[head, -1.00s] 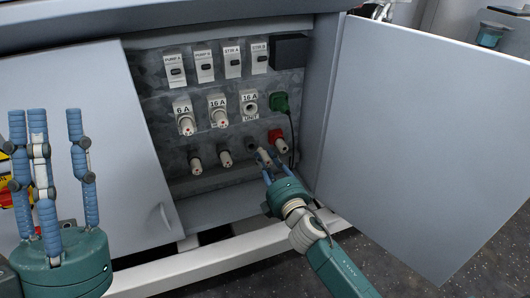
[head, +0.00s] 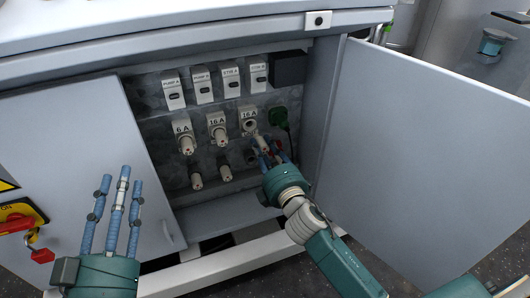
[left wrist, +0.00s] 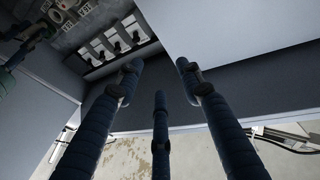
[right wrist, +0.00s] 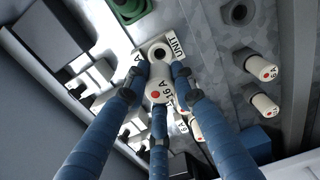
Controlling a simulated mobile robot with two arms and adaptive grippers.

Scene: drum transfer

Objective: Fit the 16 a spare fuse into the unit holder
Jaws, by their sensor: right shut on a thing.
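The 16 A spare fuse (right wrist: 157,86) is a cream cap with a red dot, held between the fingers of my right gripper (right wrist: 157,80). In the head view, my right gripper (head: 267,146) holds it just below and right of the unit holder (head: 249,125). The unit holder shows an open round socket in the right wrist view (right wrist: 160,52), beside its UNIT label. The fuse appears close to the socket; whether they touch I cannot tell. My left gripper (head: 118,210) is open and empty, outside the cabinet at the left.
Fuses sit in the 6 A holder (head: 185,140) and middle 16 A holder (head: 217,130). Spare fuses (head: 196,180) stand below. A green plug (head: 279,117) with a cable is right of the unit holder. The open door (head: 410,150) bounds the right side.

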